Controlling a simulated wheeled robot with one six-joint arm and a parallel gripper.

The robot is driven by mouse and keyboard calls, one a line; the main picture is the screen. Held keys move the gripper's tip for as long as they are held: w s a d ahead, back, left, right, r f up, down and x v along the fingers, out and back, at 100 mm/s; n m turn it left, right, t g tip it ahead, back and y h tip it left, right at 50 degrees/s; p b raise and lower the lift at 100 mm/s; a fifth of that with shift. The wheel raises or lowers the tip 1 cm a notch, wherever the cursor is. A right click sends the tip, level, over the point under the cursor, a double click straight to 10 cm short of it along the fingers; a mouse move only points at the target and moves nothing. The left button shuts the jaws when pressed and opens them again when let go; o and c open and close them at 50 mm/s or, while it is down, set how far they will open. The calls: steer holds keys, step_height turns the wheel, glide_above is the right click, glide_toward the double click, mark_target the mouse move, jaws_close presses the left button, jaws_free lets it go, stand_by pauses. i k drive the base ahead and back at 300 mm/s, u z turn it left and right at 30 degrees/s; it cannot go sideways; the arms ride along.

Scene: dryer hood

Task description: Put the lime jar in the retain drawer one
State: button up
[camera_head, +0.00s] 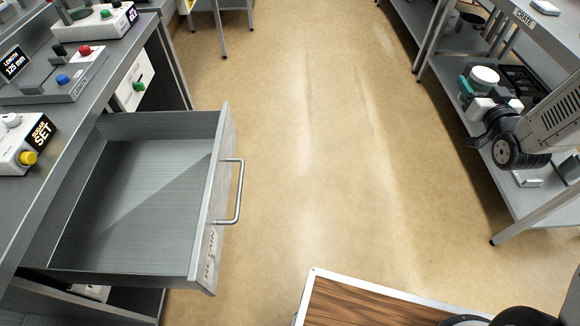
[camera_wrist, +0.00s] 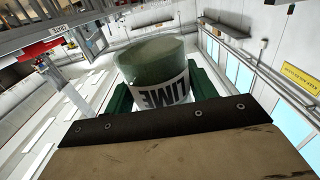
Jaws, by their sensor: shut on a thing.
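The lime jar (camera_wrist: 155,68) has a dark green end and a white band reading LIME, upside down in the wrist view. My gripper (camera_wrist: 162,88) has its green fingers on both sides of the jar and is shut on it. In the head view, my arm reaches in at the right, in front of the shelving, with the gripper end around a white, round-topped thing (camera_head: 484,75) that appears to be the jar. An open drawer (camera_head: 212,225) at the left has a partly readable retain label and a bar handle (camera_head: 238,190). Its visible inside is empty. My gripper is far from it.
The left bench (camera_head: 60,125) carries control boxes, including a SUGAR SET box (camera_head: 25,145) above the drawer. Metal shelving (camera_head: 540,205) stands at the right. A wood-topped surface (camera_head: 360,305) is at the bottom. The tan floor (camera_head: 310,150) between is clear.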

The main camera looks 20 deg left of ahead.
mark_target(141, 182)
steer(key=k, duration=0.6)
steer(key=u, duration=1.75)
steer(key=i, duration=0.5)
steer(key=u, duration=0.05)
